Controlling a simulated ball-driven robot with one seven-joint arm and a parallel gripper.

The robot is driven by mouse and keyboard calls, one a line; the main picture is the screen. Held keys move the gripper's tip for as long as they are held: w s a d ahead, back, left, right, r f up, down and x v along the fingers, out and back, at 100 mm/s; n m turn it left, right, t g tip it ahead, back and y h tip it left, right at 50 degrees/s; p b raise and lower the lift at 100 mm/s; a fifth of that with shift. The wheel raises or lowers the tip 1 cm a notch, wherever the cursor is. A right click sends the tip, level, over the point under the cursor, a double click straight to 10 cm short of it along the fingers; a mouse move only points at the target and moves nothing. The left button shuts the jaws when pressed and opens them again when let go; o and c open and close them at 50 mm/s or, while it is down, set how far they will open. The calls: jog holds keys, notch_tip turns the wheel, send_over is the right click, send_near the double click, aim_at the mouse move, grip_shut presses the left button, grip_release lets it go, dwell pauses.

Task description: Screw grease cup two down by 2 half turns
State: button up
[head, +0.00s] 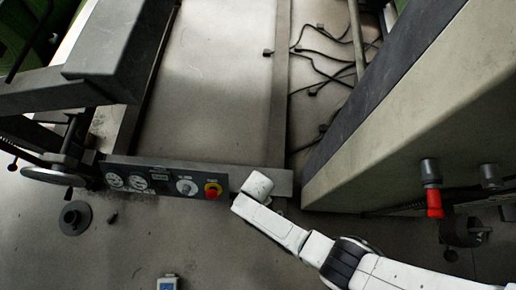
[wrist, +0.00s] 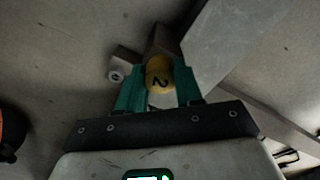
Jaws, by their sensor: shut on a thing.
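Grease cup two (wrist: 158,76) is a yellow round cap marked with a dark "2", in the middle of the wrist view. My gripper (wrist: 158,88) has its teal fingers on either side of the cup and is shut on it. A dark post or bracket stands directly behind the cup; the cup's thread is hidden. In the head view my white arm reaches in from the lower right and ends beside the control panel's right end; the fingers and the cup cannot be made out there.
A control panel (head: 150,180) with dials and a red stop button (head: 212,190) lies left of my arm. A grey block with a small round fitting (wrist: 116,75) sits close left of the cup. A red-handled valve (head: 433,200) is at right. Black cables (head: 320,75) lie on the floor.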

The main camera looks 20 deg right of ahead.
jog(key=o, duration=1)
jog(key=shift+o, duration=0.2)
notch_tip(320, 180, up, 11)
jog(key=p, duration=0.6)
jog(key=shift+f, duration=0.1)
